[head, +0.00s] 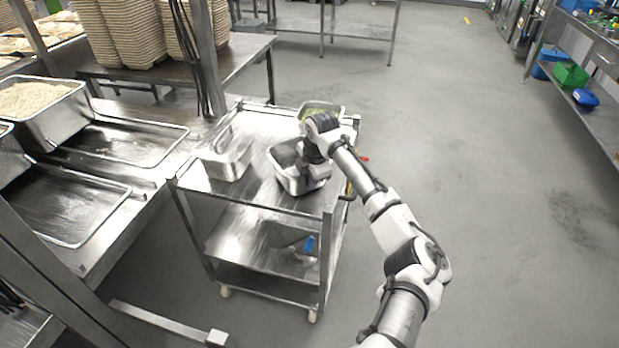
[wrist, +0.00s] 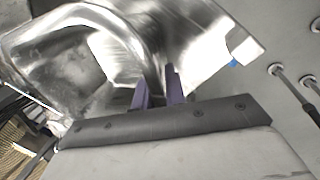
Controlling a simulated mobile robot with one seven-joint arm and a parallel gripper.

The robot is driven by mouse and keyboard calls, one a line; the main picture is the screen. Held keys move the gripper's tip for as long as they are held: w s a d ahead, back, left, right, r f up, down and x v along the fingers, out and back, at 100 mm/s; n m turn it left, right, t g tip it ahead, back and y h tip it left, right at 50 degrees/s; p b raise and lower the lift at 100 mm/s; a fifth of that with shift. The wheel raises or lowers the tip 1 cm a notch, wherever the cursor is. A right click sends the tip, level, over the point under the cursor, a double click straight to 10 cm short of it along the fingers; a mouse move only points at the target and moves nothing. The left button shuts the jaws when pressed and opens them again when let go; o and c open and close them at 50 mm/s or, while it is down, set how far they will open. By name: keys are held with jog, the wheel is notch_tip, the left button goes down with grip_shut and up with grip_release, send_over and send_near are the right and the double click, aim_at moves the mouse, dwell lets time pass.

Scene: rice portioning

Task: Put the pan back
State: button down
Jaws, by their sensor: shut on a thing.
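A steel pan (head: 285,160) is at the middle of the steel trolley's top (head: 250,195), under the end of my arm. I cannot tell whether it rests on the top or is held just above it. My gripper (wrist: 158,90) shows two purple fingers shut on the pan's edge in the wrist view, where the shiny pan (wrist: 75,60) fills much of the upper left. In the head view the wrist hides the fingers and part of the pan.
Another steel pan (head: 226,162) stands on the trolley's left, and a pan with green contents (head: 320,108) at its far right corner. A counter at left bears a rice pan (head: 42,110) and empty trays (head: 125,140). The floor (head: 480,200) at right is clear.

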jog(key=shift+f, duration=0.3)
jog(key=c, duration=1.4)
grip_release()
jog(key=shift+c, duration=0.2)
jog(key=b+v, duration=0.3)
jog(key=v, duration=0.9)
